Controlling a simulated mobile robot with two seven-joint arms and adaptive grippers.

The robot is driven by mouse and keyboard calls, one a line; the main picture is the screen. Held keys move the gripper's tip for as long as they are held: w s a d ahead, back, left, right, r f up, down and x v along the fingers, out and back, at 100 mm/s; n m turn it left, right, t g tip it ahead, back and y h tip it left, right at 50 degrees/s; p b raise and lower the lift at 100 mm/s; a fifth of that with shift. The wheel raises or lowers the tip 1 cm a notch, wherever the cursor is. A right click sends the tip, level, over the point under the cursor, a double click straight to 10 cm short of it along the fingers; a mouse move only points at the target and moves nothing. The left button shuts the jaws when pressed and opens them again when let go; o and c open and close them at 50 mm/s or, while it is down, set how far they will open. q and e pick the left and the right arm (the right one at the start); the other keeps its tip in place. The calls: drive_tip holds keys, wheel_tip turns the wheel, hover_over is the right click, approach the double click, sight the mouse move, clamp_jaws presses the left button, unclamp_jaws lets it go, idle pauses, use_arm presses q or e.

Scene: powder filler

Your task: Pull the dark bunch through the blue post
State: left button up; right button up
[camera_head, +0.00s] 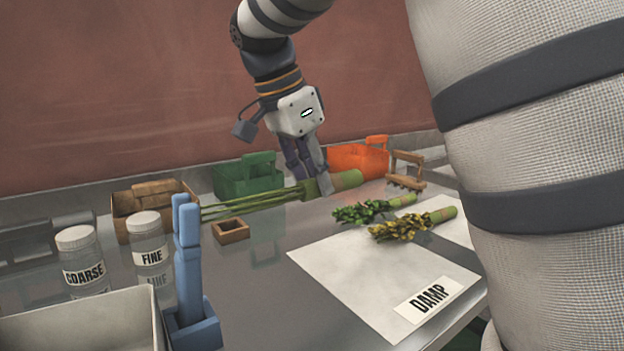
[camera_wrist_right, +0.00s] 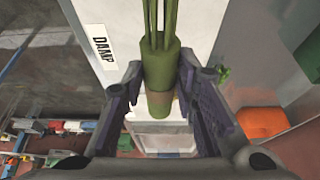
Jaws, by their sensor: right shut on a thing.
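My right gripper (camera_head: 316,188) is shut on the thick green and tan butt of a bunch (camera_head: 345,180), held above the table behind the white sheet. Its bare green stalks (camera_head: 255,203) stretch left to the edge of the blue post (camera_head: 187,250). I cannot tell whether they lie in the post's slot or behind it. In the right wrist view, the bunch (camera_wrist_right: 160,70) sits between the purple fingers (camera_wrist_right: 160,85), with its stalks pointing up the picture. The post stands upright in a blue base at the front left. My left gripper is not in view.
A dark green leafy bunch (camera_head: 365,212) and a yellowish one (camera_head: 405,228) lie by the white DAMP sheet (camera_head: 345,275). Jars, COARSE (camera_head: 80,260) and FINE (camera_head: 150,240), and a pale tray (camera_head: 85,325) are left. Green (camera_head: 250,178) and orange (camera_head: 350,158) caddies stand behind.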

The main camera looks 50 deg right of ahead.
drive_tip(key=r, duration=0.2)
drive_tip(key=d+r, duration=0.1)
drive_tip(key=r, duration=0.3)
drive_tip(key=shift+s+d+r, duration=0.25)
drive_tip(key=shift+d, duration=0.15)
